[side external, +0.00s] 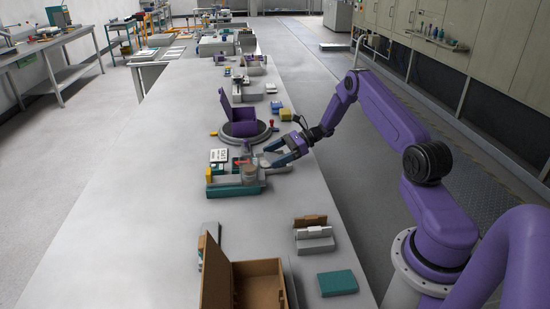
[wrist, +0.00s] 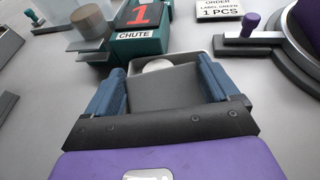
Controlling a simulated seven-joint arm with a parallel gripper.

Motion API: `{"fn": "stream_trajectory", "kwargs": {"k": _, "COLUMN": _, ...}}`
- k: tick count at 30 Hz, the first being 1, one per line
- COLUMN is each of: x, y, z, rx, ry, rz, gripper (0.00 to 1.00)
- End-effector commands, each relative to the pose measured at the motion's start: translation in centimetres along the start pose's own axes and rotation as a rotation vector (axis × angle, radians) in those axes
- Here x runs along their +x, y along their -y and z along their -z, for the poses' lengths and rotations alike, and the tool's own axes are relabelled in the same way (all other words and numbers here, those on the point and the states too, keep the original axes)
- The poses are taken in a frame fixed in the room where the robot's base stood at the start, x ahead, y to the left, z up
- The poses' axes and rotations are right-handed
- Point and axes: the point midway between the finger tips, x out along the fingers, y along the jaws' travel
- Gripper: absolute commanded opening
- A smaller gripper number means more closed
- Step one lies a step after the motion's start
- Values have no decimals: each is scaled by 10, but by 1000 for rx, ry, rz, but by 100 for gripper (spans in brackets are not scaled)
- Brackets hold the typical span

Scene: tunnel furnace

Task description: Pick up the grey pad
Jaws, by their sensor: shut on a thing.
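My gripper (wrist: 168,76) has its two blue fingers on either side of a flat dark grey pad (wrist: 165,97) in the wrist view. It is shut on this pad. The pad lies across a pale, low-walled tray (wrist: 203,70), and a round white thing (wrist: 157,65) shows just past the pad's far edge. In the side external view my gripper (side external: 277,152) is low over the table beside the chute station; the pad itself is hard to make out there.
A round turntable with a purple box (side external: 238,110) is behind. An open brown box (side external: 258,287) and teal block (side external: 338,283) are nearer the camera. The table's left side is clear.

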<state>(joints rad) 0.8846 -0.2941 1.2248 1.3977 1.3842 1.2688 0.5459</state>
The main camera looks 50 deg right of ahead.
Motion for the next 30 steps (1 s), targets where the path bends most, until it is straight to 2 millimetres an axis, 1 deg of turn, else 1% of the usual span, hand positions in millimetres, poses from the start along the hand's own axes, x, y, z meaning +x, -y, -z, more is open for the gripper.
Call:
{"fn": "stream_trajectory", "kwargs": {"k": 1, "x": 17, "y": -9, "z": 14, "rx": -2, "ry": -47, "rz": -21, "gripper": 56}}
{"fn": "stream_trajectory", "kwargs": {"k": 2, "x": 16, "y": -9, "z": 13, "rx": -2, "ry": -47, "rz": -21, "gripper": 56}}
{"fn": "stream_trajectory", "kwargs": {"k": 5, "x": 14, "y": -8, "z": 7, "rx": -3, "ry": -48, "rz": -20, "gripper": 55}}
{"fn": "stream_trajectory", "kwargs": {"k": 11, "x": 6, "y": -7, "z": -14, "rx": -4, "ry": -46, "rz": -17, "gripper": 55}}
{"fn": "stream_trajectory", "kwargs": {"k": 17, "x": -9, "y": -22, "z": -34, "rx": -1, "ry": -42, "rz": -10, "gripper": 54}}
{"fn": "stream_trajectory", "kwargs": {"k": 20, "x": -18, "y": -33, "z": -47, "rx": -2, "ry": -41, "rz": -7, "gripper": 54}}
{"fn": "stream_trajectory", "kwargs": {"k": 24, "x": -32, "y": -52, "z": -69, "rx": -3, "ry": -41, "rz": -6, "gripper": 54}}
{"fn": "stream_trajectory", "kwargs": {"k": 30, "x": -47, "y": -88, "z": -81, "rx": -1, "ry": -40, "rz": -4, "gripper": 54}}
